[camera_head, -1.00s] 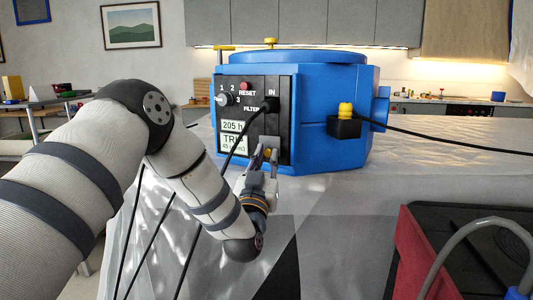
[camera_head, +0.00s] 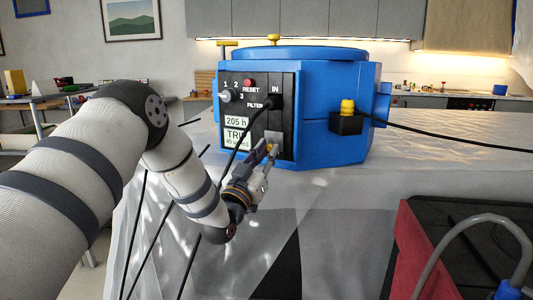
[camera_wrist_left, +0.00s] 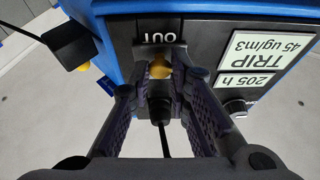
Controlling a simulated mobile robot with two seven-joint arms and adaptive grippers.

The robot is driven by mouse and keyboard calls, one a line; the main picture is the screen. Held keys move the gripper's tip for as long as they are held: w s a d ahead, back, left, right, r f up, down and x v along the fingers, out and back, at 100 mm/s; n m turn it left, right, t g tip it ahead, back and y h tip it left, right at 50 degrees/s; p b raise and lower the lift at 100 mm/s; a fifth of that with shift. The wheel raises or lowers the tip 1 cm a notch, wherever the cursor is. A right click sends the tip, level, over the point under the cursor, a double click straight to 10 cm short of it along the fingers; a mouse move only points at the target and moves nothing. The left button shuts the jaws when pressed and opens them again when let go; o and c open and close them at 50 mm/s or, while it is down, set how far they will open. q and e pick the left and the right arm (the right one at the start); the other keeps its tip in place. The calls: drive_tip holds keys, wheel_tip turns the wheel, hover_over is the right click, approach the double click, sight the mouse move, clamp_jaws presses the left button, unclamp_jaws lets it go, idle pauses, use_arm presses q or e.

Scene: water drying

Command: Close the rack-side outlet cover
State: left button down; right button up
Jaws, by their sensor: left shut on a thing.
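A blue machine (camera_head: 335,105) stands on a sheet-covered table, with a black control panel on its left front face. The grey outlet cover (camera_head: 273,136) shows low on the panel, below the IN socket. In the left wrist view the OUT label (camera_wrist_left: 158,38) appears upside down, just above the fingertips. My left gripper (camera_head: 268,150) is shut on the cover's small yellow tab (camera_wrist_left: 160,66), which shows between the fingertips. The fingers partly hide the cover, so how far it stands from the panel cannot be told. My right gripper is not in view.
A black cable hangs from the IN plug (camera_head: 271,102) past my left gripper. A yellow-topped connector (camera_head: 346,108) on the machine's side feeds another cable running right. A red-sided case (camera_head: 410,245) with a grey hose stands at lower right.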

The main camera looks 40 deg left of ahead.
use_arm(q)
drive_tip(key=c, duration=1.5)
unclamp_jaws()
drive_tip(key=v, duration=1.2)
